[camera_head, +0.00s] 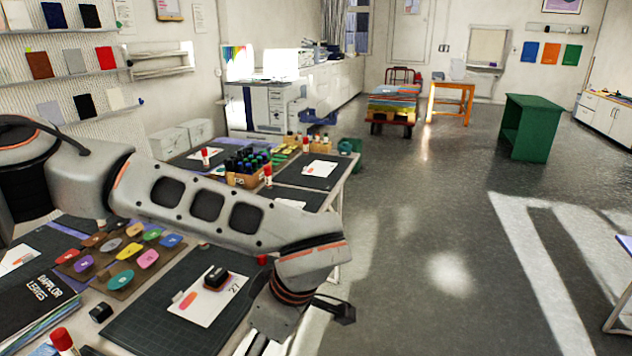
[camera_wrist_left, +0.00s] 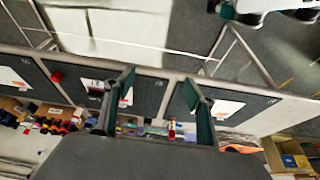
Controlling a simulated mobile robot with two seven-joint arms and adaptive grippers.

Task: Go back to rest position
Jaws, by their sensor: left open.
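My left arm comes in from the left in the head view and reaches across over the near table. Its wrist end is at the bottom middle, by the table's right edge, and the jaws are hard to make out there. In the left wrist view my left gripper (camera_wrist_left: 158,78) has its two dark green fingers spread wide apart with nothing held between them. The table tops with mats and cards show beyond the fingers. My right gripper is in neither view.
The near table holds a dark cutting mat (camera_head: 150,322), a card with a black stamp (camera_head: 215,278), several coloured pads (camera_head: 121,280) and a stack of sheets (camera_head: 35,310). A box of bottles (camera_head: 247,168) stands behind my arm. Open floor (camera_head: 430,260) lies to the right.

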